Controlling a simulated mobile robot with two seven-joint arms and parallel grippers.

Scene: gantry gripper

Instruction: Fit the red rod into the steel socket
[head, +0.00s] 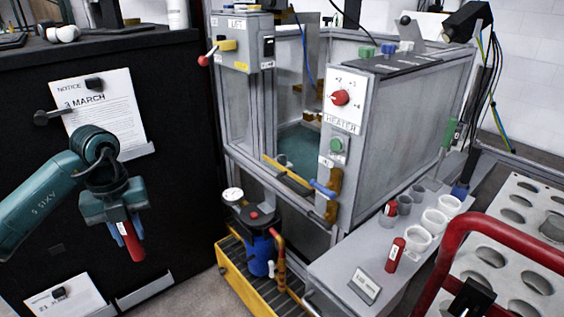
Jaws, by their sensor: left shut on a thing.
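My left gripper (117,219) hangs at the left, in front of the black cabinet. It is shut on a red rod (132,243) with a white label, which points down and slightly right, clear of any surface. Two similar red pieces with labels stand on the grey bench at the right: one red piece (394,255) in front and another red piece (389,210) behind, partly in or beside a grey cup. Small grey round sockets (417,192) stand near them; I cannot tell which is the steel socket. My right gripper is not in view.
The tank frame with a red heater knob (341,97) stands between the gripper and the bench (335,262). A yellow crate (243,281) with a blue pump (262,255) sits below. White cups (418,238), a red rail (457,232) and a perforated rack (525,220) are at the right.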

